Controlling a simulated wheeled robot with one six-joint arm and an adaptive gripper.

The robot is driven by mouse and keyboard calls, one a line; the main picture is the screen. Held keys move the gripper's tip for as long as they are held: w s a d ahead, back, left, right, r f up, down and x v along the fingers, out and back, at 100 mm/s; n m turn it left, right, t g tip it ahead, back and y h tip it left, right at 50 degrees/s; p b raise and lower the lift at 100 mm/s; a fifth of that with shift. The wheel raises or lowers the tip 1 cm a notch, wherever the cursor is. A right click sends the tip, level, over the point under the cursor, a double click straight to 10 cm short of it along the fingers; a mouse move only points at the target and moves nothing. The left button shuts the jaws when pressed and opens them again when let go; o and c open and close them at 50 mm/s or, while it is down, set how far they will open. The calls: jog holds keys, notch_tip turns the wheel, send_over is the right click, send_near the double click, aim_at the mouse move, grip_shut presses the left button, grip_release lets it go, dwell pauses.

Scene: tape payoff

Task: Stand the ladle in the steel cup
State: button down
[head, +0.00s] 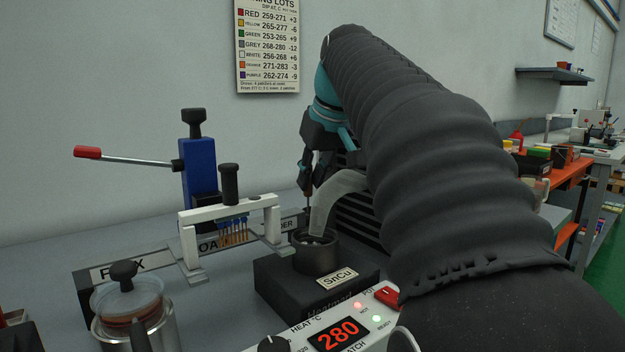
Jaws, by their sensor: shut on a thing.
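My gripper (306,182) is at the picture's centre, pointing down behind the grey curved nozzle. The rod's lower end and any ladle bowl are hidden behind the nozzle and the pot area. I cannot pick out the steel cup for certain; my large dark arm covers much of the right side.
A round metal pot (317,258) sits in a dark block labelled SnCu. A white bridge rack (230,212) with several wires and a blue lever press (198,160) stand left. A lidded metal jar (135,322) is front left; the 280 controller (338,332) is in front.

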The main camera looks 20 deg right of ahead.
jog(key=shift+f, duration=0.2)
jog(key=shift+f, duration=0.1)
jog(key=c, duration=1.1)
grip_release()
jog(key=shift+r, duration=0.35)
jog(key=v, duration=1.1)
jog(key=shift+s+r+p, duration=0.25)
jog(key=shift+r+p, duration=0.05)
jog(key=shift+p, duration=0.15)
